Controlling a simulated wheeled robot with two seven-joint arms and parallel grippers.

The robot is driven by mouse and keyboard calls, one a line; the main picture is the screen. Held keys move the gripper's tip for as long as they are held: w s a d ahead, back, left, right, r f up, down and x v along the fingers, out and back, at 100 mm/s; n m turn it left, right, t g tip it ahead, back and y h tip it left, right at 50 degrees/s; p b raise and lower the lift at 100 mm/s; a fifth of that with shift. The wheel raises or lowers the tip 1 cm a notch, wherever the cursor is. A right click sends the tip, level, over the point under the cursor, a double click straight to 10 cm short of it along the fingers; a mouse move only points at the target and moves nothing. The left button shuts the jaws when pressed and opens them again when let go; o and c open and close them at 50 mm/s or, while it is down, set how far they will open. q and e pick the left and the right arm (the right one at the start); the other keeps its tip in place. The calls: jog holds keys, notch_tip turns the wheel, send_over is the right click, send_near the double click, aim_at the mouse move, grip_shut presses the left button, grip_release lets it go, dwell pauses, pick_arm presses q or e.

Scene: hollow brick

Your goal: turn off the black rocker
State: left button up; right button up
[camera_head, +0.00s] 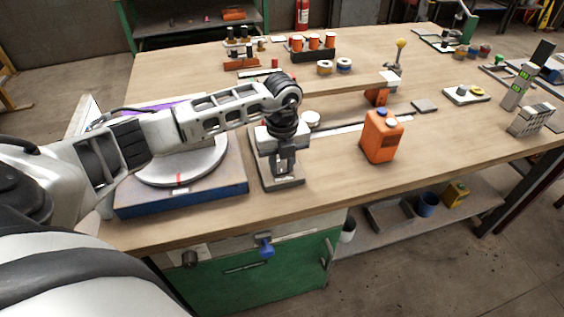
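My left arm reaches in from the left, and its gripper (284,170) points down over a small grey stand (268,182) near the table's front edge. The gripper and wrist cover much of this stand. I cannot tell whether the fingers touch it or how far apart they are. No black rocker can be made out for certain; one on the stand would be hidden by the gripper. A small light box (466,98) at the right has a dark spot and a yellow part on top, too small to identify. My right gripper is not in view.
A blue-sided round-plate device (185,198) lies left of the stand, under my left arm. An orange canister (381,140) stands to the right. Orange-capped jars (313,43) stand in a dark rack behind. The wooden table (335,175) is bare between stand and canister.

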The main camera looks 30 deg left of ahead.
pick_arm(q)
jog(key=shift+w+a+r+g+h+b, duration=0.1)
jog(key=shift+w+a+g+h+b, duration=0.2)
jog(key=shift+g+h, duration=0.45)
jog(key=shift+c, duration=0.4)
jog(key=shift+o, duration=0.2)
jog(key=shift+r+g+h, duration=0.15)
jog(key=shift+g+h, duration=0.1)
jog(key=shift+h, duration=0.1)
jog(key=shift+c, duration=0.2)
jog(key=o, duration=1)
jog(key=b+v, duration=0.1)
jog(key=v, duration=1.5)
jog(key=shift+b, duration=0.35)
jog(key=shift+s+a, duration=0.1)
